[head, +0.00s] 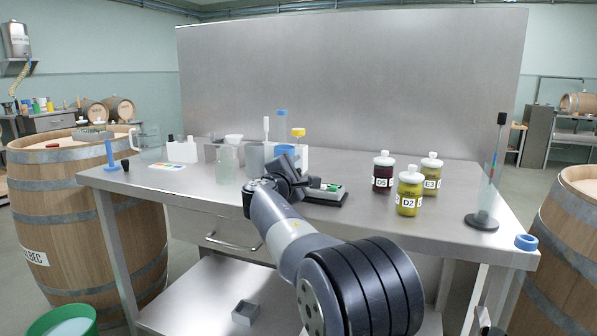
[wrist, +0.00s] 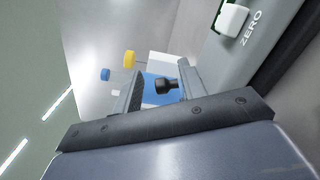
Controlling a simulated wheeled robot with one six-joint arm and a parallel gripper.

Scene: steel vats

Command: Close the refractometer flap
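The refractometer (head: 328,194) is a low grey device with a dark base on the steel bench, partly hidden behind my arm in the head view. In the wrist view its grey casing (wrist: 240,75) runs along the right, with a white button and the word ZERO. My gripper (head: 292,172) is at its left end. In the wrist view my gripper (wrist: 167,88) has its two fingers apart. A small black knob (wrist: 165,86) shows in the gap; I cannot tell if it lies between the fingers or beyond them, or whether it belongs to the flap. The flap itself is not clearly visible.
Behind the gripper stand a blue-and-white holder (head: 284,151) and a yellow-capped item (head: 298,133). Labelled jars, including D2 (head: 409,191) and D5 (head: 383,172), stand to the right. A glass cylinder on a black base (head: 481,221) stands near the right edge.

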